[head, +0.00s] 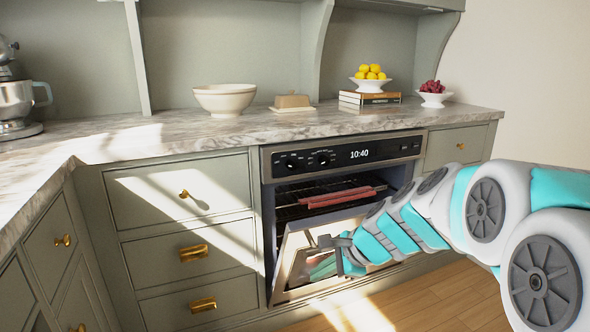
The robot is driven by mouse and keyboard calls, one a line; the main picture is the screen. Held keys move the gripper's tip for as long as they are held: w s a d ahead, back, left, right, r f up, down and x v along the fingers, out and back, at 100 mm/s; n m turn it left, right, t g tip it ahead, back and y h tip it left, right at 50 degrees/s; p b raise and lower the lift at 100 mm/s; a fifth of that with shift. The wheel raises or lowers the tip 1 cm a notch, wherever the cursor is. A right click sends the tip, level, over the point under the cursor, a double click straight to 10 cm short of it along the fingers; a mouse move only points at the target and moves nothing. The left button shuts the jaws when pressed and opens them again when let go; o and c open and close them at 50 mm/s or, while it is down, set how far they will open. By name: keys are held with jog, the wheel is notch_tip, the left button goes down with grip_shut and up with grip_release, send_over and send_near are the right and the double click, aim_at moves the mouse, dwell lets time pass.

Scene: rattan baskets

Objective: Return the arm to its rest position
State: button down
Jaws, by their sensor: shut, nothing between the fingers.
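My arm reaches in from the right side of the head view. My gripper (340,252) is small in the picture, in front of the partly open oven door (293,262), near its upper part. Its fingers are shut with nothing seen between them. I cannot tell whether it touches the door. The oven (268,166) stands under the counter with its door tilted down and outward. A reddish long item (335,196) lies on the rack inside. My forearm hides the right part of the door.
The marble counter (180,137) holds a white bowl (224,100), a butter dish (293,102), books with a bowl of lemons (371,74), a bowl of red fruit (432,94) and a mixer (15,100). Drawers (185,190) flank the oven. Wooden floor (440,300) is clear at lower right.

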jog(key=s+d+f+n+g+h, duration=0.2)
jog(key=s+n, duration=0.3)
jog(key=s, duration=0.6)
jog(key=s+d+f+n+g+h, duration=0.2)
jog(key=s+n, duration=0.4)
jog(key=s, duration=0.5)
jog(key=s+d+f+n+g+h, duration=0.2)
jog(key=s+d+n, duration=0.3)
jog(key=s, duration=0.6)
jog(key=shift+s+f+g, duration=0.2)
jog(key=shift+f+g, duration=0.3)
jog(key=shift+f, duration=0.3)
jog(key=c, duration=1.5)
grip_release()
